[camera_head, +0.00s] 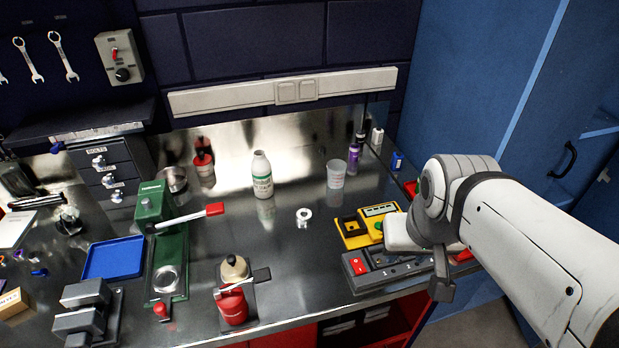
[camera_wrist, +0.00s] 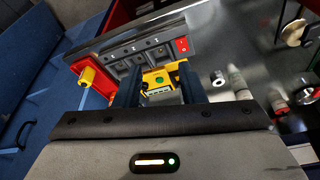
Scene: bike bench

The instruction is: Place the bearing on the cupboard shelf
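A small pale ring (camera_head: 303,217), which looks like the bearing, stands on the steel bench just left of the yellow device. It also shows as a small ring (camera_wrist: 218,78) in the wrist view, right of my fingers. The blue cupboard (camera_head: 518,80) is at the right with a dark handle; its shelf is only partly visible, if at all. My gripper (camera_wrist: 160,88) has its two dark fingers apart with nothing held between them. In the head view it hangs over the bench's right front, right of the ring, mostly hidden by my arm.
A yellow device (camera_head: 353,242) and a dark power strip with a red switch (camera_head: 357,266) lie below my gripper. A white bottle (camera_head: 262,176), a clear cup (camera_head: 336,174) and a green press (camera_head: 170,245) stand around the ring. The bench immediately around the ring is clear.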

